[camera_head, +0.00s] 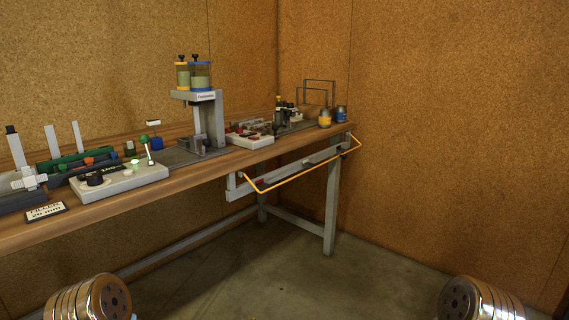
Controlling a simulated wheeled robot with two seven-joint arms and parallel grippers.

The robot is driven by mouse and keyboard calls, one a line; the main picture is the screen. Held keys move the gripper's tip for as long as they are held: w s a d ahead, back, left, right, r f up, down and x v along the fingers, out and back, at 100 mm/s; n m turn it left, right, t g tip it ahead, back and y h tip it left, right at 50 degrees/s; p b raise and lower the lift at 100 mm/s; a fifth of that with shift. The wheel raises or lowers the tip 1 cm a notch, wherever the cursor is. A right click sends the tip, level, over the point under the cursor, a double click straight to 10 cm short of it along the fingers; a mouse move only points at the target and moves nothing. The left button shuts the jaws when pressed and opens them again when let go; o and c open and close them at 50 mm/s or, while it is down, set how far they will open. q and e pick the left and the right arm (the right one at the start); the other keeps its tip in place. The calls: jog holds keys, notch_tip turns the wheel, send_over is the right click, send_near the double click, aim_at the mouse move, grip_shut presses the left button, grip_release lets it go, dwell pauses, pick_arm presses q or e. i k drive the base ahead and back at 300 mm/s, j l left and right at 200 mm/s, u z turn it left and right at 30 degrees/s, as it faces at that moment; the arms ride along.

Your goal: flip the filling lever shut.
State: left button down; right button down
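A thin lever with a green knob (144,140) stands up from the back right part of a white control box (122,183) on the bench. Its top leans slightly to the left. It looks like the filling lever, but no readable label on it confirms this. Neither gripper shows in the head view; only rounded metal parts of my two arms show at the bottom left and bottom right corners, well apart from the bench.
The wooden bench (190,178) runs along the back wall. A grey stand (209,120) with two jars rises mid-bench. A yellow bar (305,172) juts from the front right edge. The floor at right is clear.

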aim_at(144, 140)
jog(key=i+l+u, duration=0.2)
jog(key=i+l, duration=0.3)
jog(key=i+l+u, duration=0.1)
jog(key=l, duration=0.3)
jog(key=i+l+u, duration=0.1)
jog(key=l, duration=0.3)
jog(key=i+l+u, duration=0.1)
jog(key=l, duration=0.3)
jog(key=k+l+u, duration=0.1)
jog(key=l, duration=0.25)
jog(key=j, duration=0.75)
